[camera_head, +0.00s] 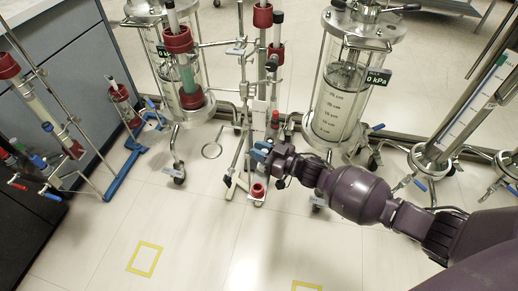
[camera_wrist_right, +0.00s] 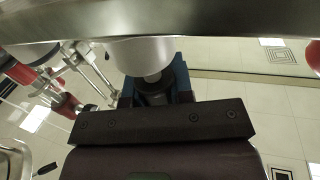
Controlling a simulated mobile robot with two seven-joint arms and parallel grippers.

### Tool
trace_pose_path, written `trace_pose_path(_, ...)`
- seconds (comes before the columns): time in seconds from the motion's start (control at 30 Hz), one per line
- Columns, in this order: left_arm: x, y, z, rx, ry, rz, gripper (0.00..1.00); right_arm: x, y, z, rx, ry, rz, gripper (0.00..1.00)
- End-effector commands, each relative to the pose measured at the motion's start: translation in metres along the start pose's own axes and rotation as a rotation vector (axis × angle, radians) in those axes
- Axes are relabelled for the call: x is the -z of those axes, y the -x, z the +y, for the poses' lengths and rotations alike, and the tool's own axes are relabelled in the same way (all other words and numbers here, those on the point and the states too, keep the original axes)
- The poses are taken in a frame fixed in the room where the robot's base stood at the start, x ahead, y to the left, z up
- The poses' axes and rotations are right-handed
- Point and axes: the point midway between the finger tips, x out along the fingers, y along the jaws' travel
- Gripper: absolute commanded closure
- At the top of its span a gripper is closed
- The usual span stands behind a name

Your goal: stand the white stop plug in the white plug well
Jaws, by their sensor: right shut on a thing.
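My right gripper (camera_head: 260,152) reaches in from the right in the head view, at the tall metal stand in the middle. In the right wrist view its blue fingers (camera_wrist_right: 181,78) are closed around the narrow lower end of a white round piece (camera_wrist_right: 140,55), which looks like the white stop plug. The plug's upper part is cut off by a metal bar across the top of that view. In the head view the fingers hide the plug. I cannot make out the white plug well for certain in either view. My left gripper is not in view.
A metal stand (camera_head: 241,100) with clamps and red-capped columns is close beside my gripper. Glass vessels on wheeled frames stand behind, left (camera_head: 170,75) and right (camera_head: 338,110). A blue-based stand (camera_head: 122,187) is at left. The front floor is clear, with yellow squares (camera_head: 145,259).

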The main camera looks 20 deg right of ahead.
Motion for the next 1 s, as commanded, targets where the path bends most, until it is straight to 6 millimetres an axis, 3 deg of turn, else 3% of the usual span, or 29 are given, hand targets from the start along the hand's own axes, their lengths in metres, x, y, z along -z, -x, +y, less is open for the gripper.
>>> trace_pose_path(0.47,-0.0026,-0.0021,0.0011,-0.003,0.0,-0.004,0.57,-0.0108,0.0002,-0.0003,0.0,-0.001,-0.001,1.0)
trace_pose_path(0.5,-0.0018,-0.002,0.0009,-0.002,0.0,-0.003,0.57,-0.0101,0.0001,-0.0002,0.0,-0.001,0.0,0.74)
trace_pose_path(0.67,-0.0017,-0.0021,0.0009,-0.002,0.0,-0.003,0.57,-0.0097,0.0001,-0.0001,0.0,-0.001,0.0,0.5)
trace_pose_path(1.0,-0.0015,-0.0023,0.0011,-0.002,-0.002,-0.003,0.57,-0.0102,0.0004,-0.0001,0.0,-0.001,-0.001,0.49)
